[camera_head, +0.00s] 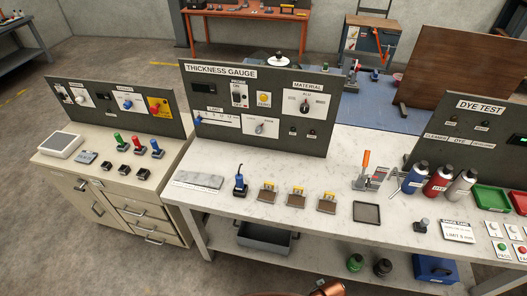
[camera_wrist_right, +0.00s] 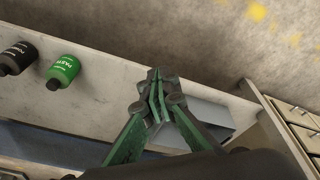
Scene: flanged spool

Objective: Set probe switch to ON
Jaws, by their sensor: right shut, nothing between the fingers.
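The thickness gauge panel (camera_head: 290,108) stands upright at the back of the white bench in the head view. A small white switch plate (camera_head: 239,95) sits in its upper middle, left of a yellow button; its small label and its lever position are too small to read surely. My right gripper (camera_wrist_right: 156,78) shows in the right wrist view, its green-sided fingers together with nothing between them. It appears above the lower shelf, in front of a grey bin (camera_wrist_right: 213,112) and well away from the panel. My left gripper is in neither view.
The bench top (camera_head: 300,170) carries a blue-handled probe (camera_head: 240,186), several brown blocks, an orange-handled clamp (camera_head: 366,162) and spray cans (camera_head: 439,182). The dye test panel (camera_head: 480,135) stands at right. The lower shelf holds a green bottle (camera_wrist_right: 63,70) and a black bottle (camera_wrist_right: 18,57).

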